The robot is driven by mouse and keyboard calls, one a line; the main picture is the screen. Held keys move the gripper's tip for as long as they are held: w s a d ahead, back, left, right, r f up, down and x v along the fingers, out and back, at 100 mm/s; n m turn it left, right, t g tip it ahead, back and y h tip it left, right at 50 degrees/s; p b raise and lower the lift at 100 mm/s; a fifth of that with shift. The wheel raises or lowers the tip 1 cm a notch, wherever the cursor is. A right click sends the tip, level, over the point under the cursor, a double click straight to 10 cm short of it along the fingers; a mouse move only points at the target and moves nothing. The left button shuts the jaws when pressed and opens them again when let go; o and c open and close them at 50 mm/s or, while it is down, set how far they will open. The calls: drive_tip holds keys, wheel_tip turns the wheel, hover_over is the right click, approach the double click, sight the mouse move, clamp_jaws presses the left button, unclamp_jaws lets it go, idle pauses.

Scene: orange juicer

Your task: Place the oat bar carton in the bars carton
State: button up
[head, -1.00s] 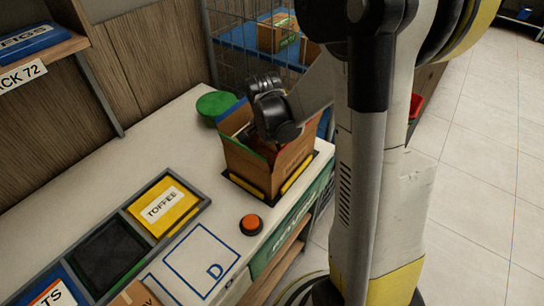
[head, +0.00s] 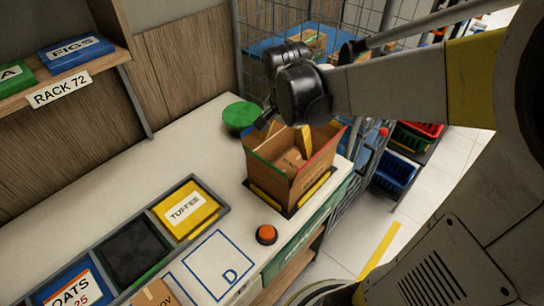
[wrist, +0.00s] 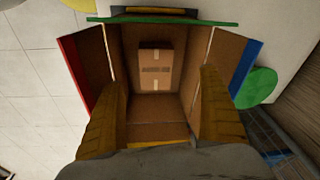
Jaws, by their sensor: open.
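The bars carton (head: 318,178) is an open brown box with coloured flap edges, standing at the right end of the white counter. A small brown carton with a pale label, which looks like the oat bar carton (wrist: 155,72), lies inside it on the bottom; it also shows in the head view (head: 291,162). Its print is too small to read. My gripper (wrist: 160,92) is open and empty, its two yellow-brown fingers apart on either side of the view above the small carton. In the head view my gripper (head: 283,132) is at the box's opening.
A green round thing (head: 241,116) stands behind the box. An orange button (head: 266,234) and a blue-outlined square marked D (head: 219,264) are in front. A divided tray holds a yellow TOFFEE box (head: 186,209) and an OATS box (head: 75,289). A wire cage (head: 362,15) stands behind.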

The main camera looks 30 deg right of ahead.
drive_tip(key=s+a+r+n+t+y, duration=0.1)
drive_tip(key=s+a+r+n+t, duration=0.4)
drive_tip(key=s+a+n, duration=0.4)
drive_tip(key=shift+a+r+n+t, duration=0.15)
drive_tip(key=shift+a+n+t, duration=0.15)
drive_tip(key=shift+n, duration=0.9)
